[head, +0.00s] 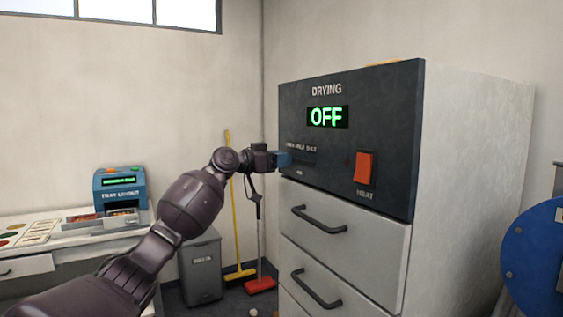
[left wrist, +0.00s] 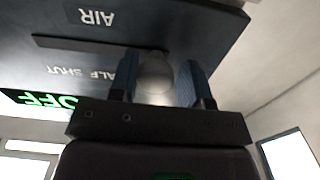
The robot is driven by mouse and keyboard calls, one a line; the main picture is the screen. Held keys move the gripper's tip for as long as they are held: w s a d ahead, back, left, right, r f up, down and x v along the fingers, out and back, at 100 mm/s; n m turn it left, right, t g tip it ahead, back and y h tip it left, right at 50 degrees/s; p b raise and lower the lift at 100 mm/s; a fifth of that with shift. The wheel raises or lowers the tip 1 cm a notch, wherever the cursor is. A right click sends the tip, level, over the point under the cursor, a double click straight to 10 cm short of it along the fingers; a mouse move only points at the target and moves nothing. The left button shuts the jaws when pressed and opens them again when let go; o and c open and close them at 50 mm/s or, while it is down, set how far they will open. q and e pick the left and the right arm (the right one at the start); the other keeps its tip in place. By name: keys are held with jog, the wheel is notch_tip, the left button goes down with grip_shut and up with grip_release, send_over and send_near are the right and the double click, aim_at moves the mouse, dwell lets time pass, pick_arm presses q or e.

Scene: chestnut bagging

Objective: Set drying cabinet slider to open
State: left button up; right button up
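The drying cabinet (head: 391,132) has a dark front panel with a slider under a row of small labels (head: 301,148). My left gripper (head: 284,159) is at the left part of this row, against the panel. In the left wrist view, its two blue fingers (left wrist: 156,80) stand on both sides of a grey rounded slider knob (left wrist: 155,78), which fills the gap between them. The dark slot (left wrist: 85,48) runs on from the knob past the upside-down HALF and SHUT labels. The knob sits beyond HALF, on the side away from SHUT. My right gripper is not in view.
A green OFF display (head: 327,117) and a red HEAT switch (head: 365,167) are on the same panel. Drawers with dark handles (head: 319,217) are below. A grey bin (head: 201,268), a yellow broom (head: 233,215) and a blue machine (head: 120,190) stand to the left.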

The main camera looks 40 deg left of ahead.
pick_arm(q)
jog(key=shift+o, duration=1.1)
jog(key=shift+a, duration=0.1)
jog(key=shift+f, duration=0.15)
jog(key=v, duration=1.1)
jog(key=shift+w, duration=0.1)
